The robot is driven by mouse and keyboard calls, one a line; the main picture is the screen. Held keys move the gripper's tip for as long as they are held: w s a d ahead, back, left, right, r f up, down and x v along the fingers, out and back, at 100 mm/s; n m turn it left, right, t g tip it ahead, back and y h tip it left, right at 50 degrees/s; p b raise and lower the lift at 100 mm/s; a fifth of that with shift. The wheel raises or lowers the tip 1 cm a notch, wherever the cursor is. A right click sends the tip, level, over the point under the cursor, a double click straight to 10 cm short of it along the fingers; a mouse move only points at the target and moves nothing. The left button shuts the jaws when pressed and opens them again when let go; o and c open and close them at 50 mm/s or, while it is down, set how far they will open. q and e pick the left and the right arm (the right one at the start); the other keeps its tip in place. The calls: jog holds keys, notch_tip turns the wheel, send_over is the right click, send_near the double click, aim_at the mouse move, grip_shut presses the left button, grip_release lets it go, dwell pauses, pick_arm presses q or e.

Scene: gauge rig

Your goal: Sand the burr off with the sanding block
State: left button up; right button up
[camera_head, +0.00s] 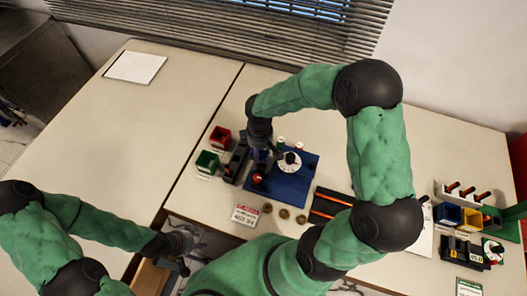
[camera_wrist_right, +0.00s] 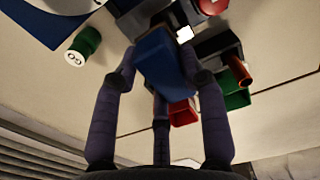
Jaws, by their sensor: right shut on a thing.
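My right gripper (camera_head: 258,168) is over the left part of the blue base plate (camera_head: 292,186), its arm reaching in from the right. In the right wrist view its fingers (camera_wrist_right: 166,82) are shut on a blue block (camera_wrist_right: 163,58), which looks like the sanding block. The block's far end is close to dark and red parts (camera_wrist_right: 211,6) of the rig; I cannot tell whether it touches. I cannot make out the burr. A white dial (camera_head: 289,162) sits on the plate. My left gripper (camera_head: 181,252) is low at the table's front edge, away from the rig; its fingers are unclear.
A red bin (camera_head: 220,137) and a green bin (camera_head: 207,162) stand left of the plate. A sign (camera_head: 245,215), brass rings (camera_head: 284,213) and a dark tray with orange strips (camera_head: 330,205) lie in front. Racks and bins (camera_head: 470,217) fill the right. The left table is mostly clear.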

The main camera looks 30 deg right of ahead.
jog(key=shift+s+f, duration=0.1)
jog(key=shift+s, duration=0.05)
dwell(0.3)
jog(key=shift+s+d, duration=0.45)
jog(key=shift+s, duration=0.05)
jog(key=r+p, duration=0.1)
jog(key=s+d+r+p, duration=0.1)
jog(key=r+p, duration=0.1)
jog(key=s+d+r+p, duration=0.1)
jog(key=r, duration=0.1)
jog(key=shift+r+p, duration=0.1)
jog(key=shift+p, duration=0.2)
dwell(0.4)
dwell(0.5)
